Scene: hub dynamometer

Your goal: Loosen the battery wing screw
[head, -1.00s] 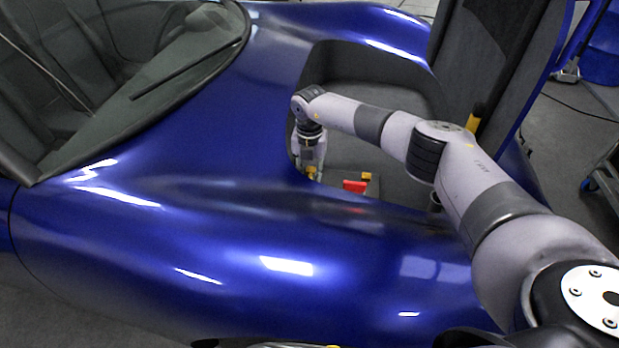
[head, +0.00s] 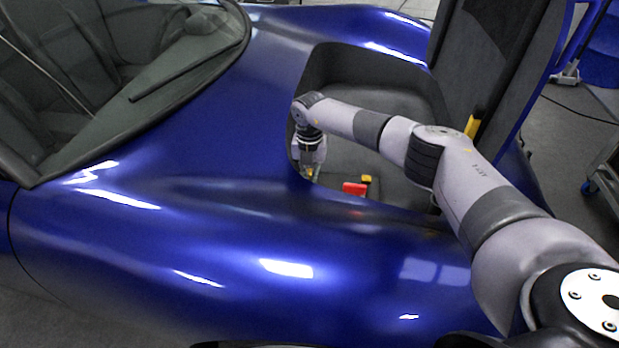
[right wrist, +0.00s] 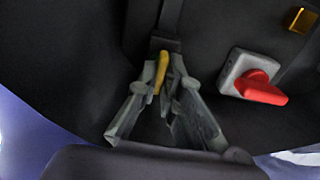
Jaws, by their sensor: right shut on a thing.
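The battery wing screw is a narrow yellow piece (right wrist: 161,72) at the end of a dark strap or bar in the right wrist view. My right gripper (right wrist: 163,82) is shut on it, with its grey fingers on both sides. In the head view my right gripper (head: 309,172) reaches down into the open front compartment of the blue car, near its left wall. My left gripper is not in view.
A red switch handle (right wrist: 262,90) on a grey base (right wrist: 238,72) sits right of the gripper. A small yellow block (right wrist: 303,20) lies beyond it. The blue body panel (head: 230,240) borders the compartment closely. The raised lid (head: 490,80) stands at the right.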

